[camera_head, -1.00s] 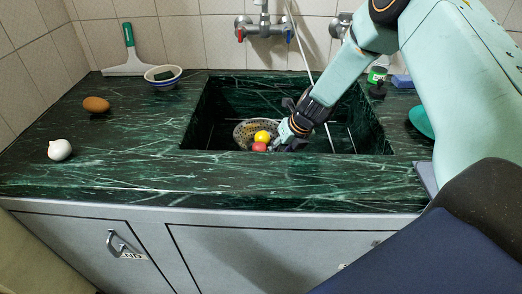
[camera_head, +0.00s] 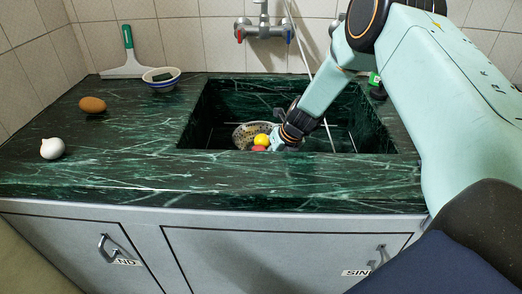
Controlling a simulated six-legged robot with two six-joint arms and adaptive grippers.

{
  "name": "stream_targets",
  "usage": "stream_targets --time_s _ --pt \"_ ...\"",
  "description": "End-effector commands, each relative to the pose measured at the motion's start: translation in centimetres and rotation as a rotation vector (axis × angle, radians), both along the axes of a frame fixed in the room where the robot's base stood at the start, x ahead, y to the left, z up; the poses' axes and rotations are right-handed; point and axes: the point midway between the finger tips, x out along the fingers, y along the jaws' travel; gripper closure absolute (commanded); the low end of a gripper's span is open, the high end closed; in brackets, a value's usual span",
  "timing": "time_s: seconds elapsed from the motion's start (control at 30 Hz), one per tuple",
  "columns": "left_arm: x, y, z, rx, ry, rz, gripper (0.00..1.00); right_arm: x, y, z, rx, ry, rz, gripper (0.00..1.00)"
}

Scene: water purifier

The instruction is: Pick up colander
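The colander (camera_head: 242,133) is a metal bowl with holes, sitting in the green marble sink. A yellow round item (camera_head: 262,139) and a red one (camera_head: 259,148) are in or at its right side. My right gripper (camera_head: 276,140) reaches down into the sink at the colander's right edge, close to the yellow item. Its fingers are small and partly hidden, so I cannot tell whether they are open or shut on the rim. The front of the colander is partly hidden by the sink's front edge. My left gripper is not in view.
The sink's front edge (camera_head: 290,153) and walls surround the gripper. A faucet (camera_head: 264,29) is on the back wall. The counter front is clear.

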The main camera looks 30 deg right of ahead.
Motion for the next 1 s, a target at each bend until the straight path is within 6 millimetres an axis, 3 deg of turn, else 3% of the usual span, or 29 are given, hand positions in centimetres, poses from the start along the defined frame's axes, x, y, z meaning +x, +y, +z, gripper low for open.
stream_targets --time_s 0.37,1.0 --pt "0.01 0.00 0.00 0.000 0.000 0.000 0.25 -0.01 -0.01 0.00 0.000 0.000 0.000 0.99" --pt "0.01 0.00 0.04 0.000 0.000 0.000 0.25 0.07 -0.05 0.12 -0.001 -0.003 -0.001 1.00"
